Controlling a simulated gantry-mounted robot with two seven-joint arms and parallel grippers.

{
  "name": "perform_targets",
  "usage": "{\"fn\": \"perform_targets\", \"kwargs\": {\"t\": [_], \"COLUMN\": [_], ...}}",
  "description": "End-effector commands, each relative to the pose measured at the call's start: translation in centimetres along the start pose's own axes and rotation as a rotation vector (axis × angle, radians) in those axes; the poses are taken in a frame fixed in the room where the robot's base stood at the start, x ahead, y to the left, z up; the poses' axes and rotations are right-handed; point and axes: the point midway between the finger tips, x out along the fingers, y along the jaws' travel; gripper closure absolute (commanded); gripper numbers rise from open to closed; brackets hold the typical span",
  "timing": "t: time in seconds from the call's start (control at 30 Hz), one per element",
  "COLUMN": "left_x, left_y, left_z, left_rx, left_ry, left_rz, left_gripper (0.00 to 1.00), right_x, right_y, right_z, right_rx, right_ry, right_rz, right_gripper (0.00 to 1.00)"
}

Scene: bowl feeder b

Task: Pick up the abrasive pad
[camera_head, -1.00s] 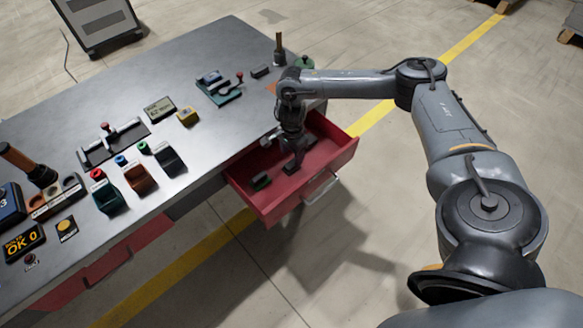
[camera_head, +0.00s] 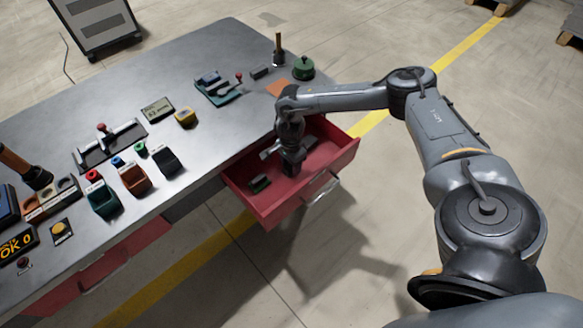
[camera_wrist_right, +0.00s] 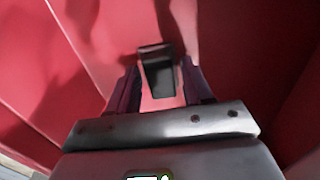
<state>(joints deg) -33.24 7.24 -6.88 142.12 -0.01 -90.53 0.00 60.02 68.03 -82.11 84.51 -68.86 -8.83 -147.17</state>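My right gripper (camera_head: 292,168) reaches down into the open red drawer (camera_head: 335,166). In the right wrist view the gripper (camera_wrist_right: 160,92) has its two dark fingers apart. A small dark block with a grey end (camera_wrist_right: 158,72), perhaps the abrasive pad, shows between and just beyond the fingertips; contact with it is not visible. In the head view my gripper hides that spot. A small dark and green piece (camera_head: 260,184) lies in the drawer's near left part, clear of the gripper. I cannot tell for sure which is the pad. My left gripper is out of view.
The drawer's red walls stand close around the gripper, with a handle (camera_head: 322,190) on its front. The grey table (camera_head: 215,125) holds several coloured bins, a yellow part (camera_head: 185,117), a teal fixture (camera_head: 222,94) and a green round pot (camera_head: 303,68).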

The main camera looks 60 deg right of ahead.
Motion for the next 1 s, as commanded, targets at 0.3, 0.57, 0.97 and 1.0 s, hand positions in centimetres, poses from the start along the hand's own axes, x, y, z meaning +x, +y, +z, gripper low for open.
{"fn": "perform_targets", "kwargs": {"t": [0.3, 0.57, 0.97, 1.0], "left_x": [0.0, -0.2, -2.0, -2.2], "left_y": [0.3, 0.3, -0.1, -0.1], "left_z": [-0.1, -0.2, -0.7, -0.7], "left_rx": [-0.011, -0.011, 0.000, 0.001], "left_ry": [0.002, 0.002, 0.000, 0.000], "left_rz": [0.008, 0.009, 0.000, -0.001], "left_gripper": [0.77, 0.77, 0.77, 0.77], "right_x": [0.0, -0.6, -6.9, -7.5], "right_y": [0.0, -0.1, -0.1, 0.0], "right_z": [0.0, 0.0, 0.0, 0.0], "right_rx": [0.000, 0.000, 0.000, -0.001], "right_ry": [0.000, -0.001, -0.001, -0.002], "right_rz": [0.000, -0.002, -0.002, -0.002], "right_gripper": [0.89, 0.90, 0.90, 0.90]}}
